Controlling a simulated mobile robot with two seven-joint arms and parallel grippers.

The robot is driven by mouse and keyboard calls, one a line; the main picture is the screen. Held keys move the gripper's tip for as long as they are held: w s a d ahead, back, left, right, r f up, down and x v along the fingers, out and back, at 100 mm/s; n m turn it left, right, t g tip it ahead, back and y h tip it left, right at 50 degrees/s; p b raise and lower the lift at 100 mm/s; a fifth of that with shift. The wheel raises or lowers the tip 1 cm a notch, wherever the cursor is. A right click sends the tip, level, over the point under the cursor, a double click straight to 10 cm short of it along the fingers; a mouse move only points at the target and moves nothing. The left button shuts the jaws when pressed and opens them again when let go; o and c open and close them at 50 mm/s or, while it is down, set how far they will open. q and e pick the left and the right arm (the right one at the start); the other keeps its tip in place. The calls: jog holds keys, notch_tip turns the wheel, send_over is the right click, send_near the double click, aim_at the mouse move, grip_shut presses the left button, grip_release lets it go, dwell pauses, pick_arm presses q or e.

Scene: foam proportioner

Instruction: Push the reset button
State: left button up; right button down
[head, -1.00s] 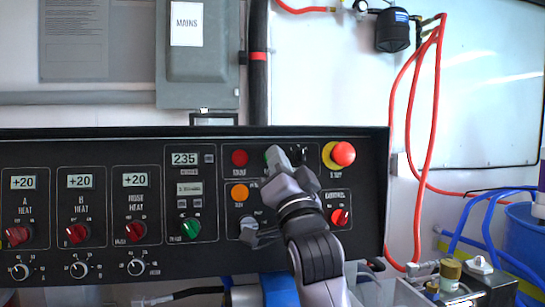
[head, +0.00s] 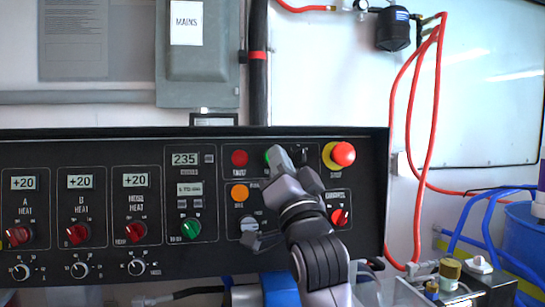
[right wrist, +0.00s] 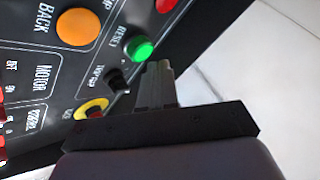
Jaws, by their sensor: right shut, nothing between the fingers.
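The reset button is the green round button (right wrist: 139,48) labelled RESET in the right wrist view. In the head view it is mostly hidden behind my right gripper, with a green edge (head: 268,157) showing. My right gripper (head: 277,152) is shut and empty, in front of the black control panel (head: 75,151). In the right wrist view its fingertips (right wrist: 159,66) are just beside the green button; whether they touch it I cannot tell. My left gripper is not in view.
An orange button (head: 239,193) and a red button (head: 239,158) sit left of my right gripper. A red stop button with a yellow collar (head: 343,154) is to its right. Red hoses (head: 408,130) hang right of the panel.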

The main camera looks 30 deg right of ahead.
jog(key=s, duration=0.1)
jog(key=s+p, duration=0.1)
jog(key=s, duration=0.1)
jog(key=s+a+r, duration=0.1)
jog(key=shift+s+a, duration=0.1)
jog(key=shift+s, duration=0.3)
dwell(0.7)
